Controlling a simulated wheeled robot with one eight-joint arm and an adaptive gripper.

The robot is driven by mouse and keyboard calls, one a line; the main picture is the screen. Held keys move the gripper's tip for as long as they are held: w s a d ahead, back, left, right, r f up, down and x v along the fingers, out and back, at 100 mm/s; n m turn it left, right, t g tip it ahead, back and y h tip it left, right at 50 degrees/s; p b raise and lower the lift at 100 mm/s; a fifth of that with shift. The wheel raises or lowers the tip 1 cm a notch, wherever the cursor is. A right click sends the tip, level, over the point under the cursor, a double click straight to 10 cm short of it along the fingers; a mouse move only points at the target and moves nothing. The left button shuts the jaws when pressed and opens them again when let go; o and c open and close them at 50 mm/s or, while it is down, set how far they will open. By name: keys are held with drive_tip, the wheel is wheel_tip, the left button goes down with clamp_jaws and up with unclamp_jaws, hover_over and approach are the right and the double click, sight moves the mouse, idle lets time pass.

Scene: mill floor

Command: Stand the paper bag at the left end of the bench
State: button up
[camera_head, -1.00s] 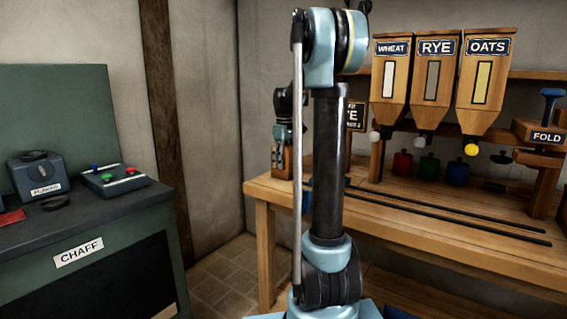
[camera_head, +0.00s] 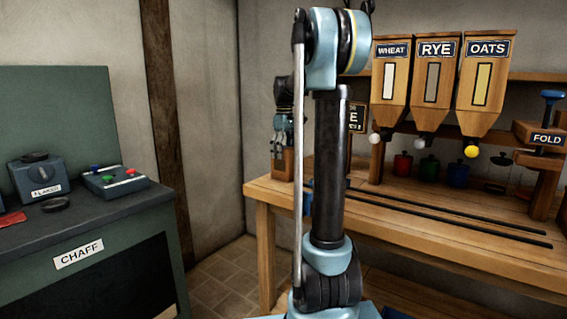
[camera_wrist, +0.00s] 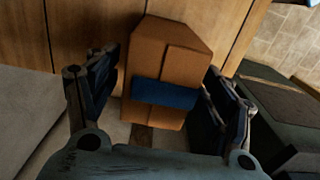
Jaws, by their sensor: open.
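The brown paper bag (camera_head: 286,165) stands upright at the left end of the wooden bench (camera_head: 262,190), near its left edge. In the wrist view the bag (camera_wrist: 165,58) shows a folded, tapered end and a dark blue band across it. My gripper (camera_head: 283,135) is open just above the bag in the head view. In the wrist view my gripper's fingers (camera_wrist: 160,97) are spread on either side of the bag, with gaps between.
Wheat, rye and oats hoppers (camera_head: 437,85) stand over the bench with several coloured jars (camera_head: 428,168) behind. Two dark rails (camera_head: 450,222) run along the bench top. A FOLD press (camera_head: 545,140) is at right. A green chaff cabinet (camera_head: 110,235) stands across a floor gap at left.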

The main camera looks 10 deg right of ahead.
wheel_tip(320, 180, up, 8)
drive_tip(key=shift+f, duration=0.15)
idle(0.4)
